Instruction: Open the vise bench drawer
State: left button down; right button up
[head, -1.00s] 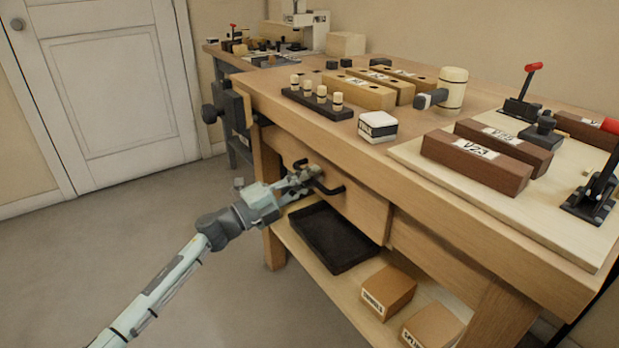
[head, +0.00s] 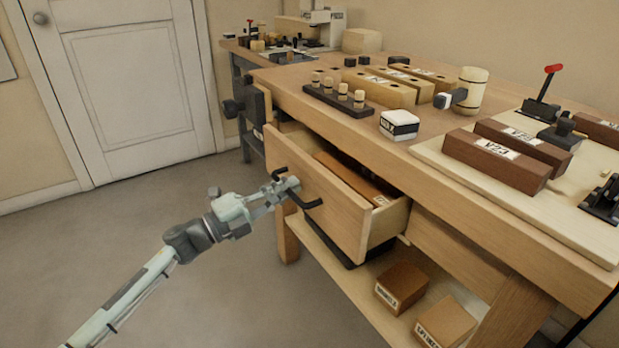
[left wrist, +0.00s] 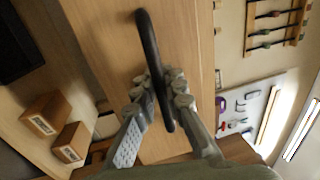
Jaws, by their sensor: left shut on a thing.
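The vise bench drawer (head: 322,195) stands pulled partway out of the wooden bench, and a brown block (head: 352,178) with a label lies inside it. Its dark bar handle (head: 305,200) is on the drawer front. My left gripper (head: 287,187) is shut on the handle in the head view. In the left wrist view the black handle (left wrist: 150,50) runs between the fingers of my left gripper (left wrist: 163,95), with the wooden drawer front (left wrist: 105,35) behind it. My right gripper is in neither view.
The black vise (head: 252,108) is on the bench's left end. A dark tray is partly hidden on the shelf below the drawer, beside two labelled boxes (head: 402,285). The floor (head: 180,220) on the left is clear.

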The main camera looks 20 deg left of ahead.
pick_arm(q)
jog(key=r+p+v, duration=0.1)
jog(key=r+v, duration=0.1)
jog(key=v, duration=1)
jog(key=shift+s+a+r, duration=0.15)
jog(key=shift+s+a, duration=0.25)
jog(key=shift+s, duration=0.1)
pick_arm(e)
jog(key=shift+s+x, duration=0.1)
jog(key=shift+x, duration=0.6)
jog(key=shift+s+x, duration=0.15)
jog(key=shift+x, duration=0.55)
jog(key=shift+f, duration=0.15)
pick_arm(q)
jog(key=c, duration=1.6)
grip_release()
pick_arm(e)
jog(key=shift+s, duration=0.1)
pick_arm(q)
jog(key=v, duration=1.2)
